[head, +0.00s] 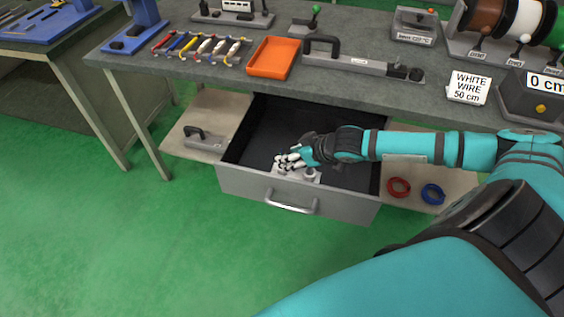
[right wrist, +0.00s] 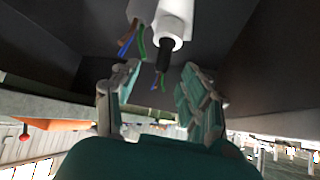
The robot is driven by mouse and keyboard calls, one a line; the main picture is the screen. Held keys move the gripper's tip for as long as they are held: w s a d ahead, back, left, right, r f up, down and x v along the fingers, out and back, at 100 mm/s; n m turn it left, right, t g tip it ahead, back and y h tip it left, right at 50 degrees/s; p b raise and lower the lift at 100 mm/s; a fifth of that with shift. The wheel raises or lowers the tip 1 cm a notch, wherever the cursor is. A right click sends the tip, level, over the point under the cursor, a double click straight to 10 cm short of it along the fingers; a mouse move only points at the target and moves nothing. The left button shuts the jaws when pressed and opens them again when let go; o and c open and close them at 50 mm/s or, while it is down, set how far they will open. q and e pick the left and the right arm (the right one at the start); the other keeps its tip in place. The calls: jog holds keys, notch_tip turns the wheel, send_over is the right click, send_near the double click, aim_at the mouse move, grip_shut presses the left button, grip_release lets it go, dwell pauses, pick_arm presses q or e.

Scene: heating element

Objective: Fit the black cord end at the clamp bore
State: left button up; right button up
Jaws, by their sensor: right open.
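The black cord end (right wrist: 164,52) shows in the right wrist view, coming out of a white cylinder (right wrist: 170,25), with thin coloured wires beyond it. My right gripper (right wrist: 158,85) is open, its two fingers apart on either side of the cord end; I cannot tell if they touch it. In the head view my right gripper (head: 284,161) is inside the open drawer (head: 240,181), above a small pale grey fitting (head: 306,175), and hides part of it. I cannot make out the clamp bore for certain. My left gripper is not in view.
The drawer walls stand close around the right gripper. Above the drawer, the bench (head: 190,68) carries an orange tray (head: 273,58), a long grey fixture with a black handle (head: 322,44) and coloured wire spools (head: 524,22). Red (head: 398,187) and blue (head: 433,194) rings lie on the right shelf.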

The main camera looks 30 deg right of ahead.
jog(key=x, duration=0.4)
jog(key=shift+w+a+f, duration=0.15)
jog(key=shift+a+f, duration=0.05)
jog(key=shift+c, duration=0.3)
grip_shut()
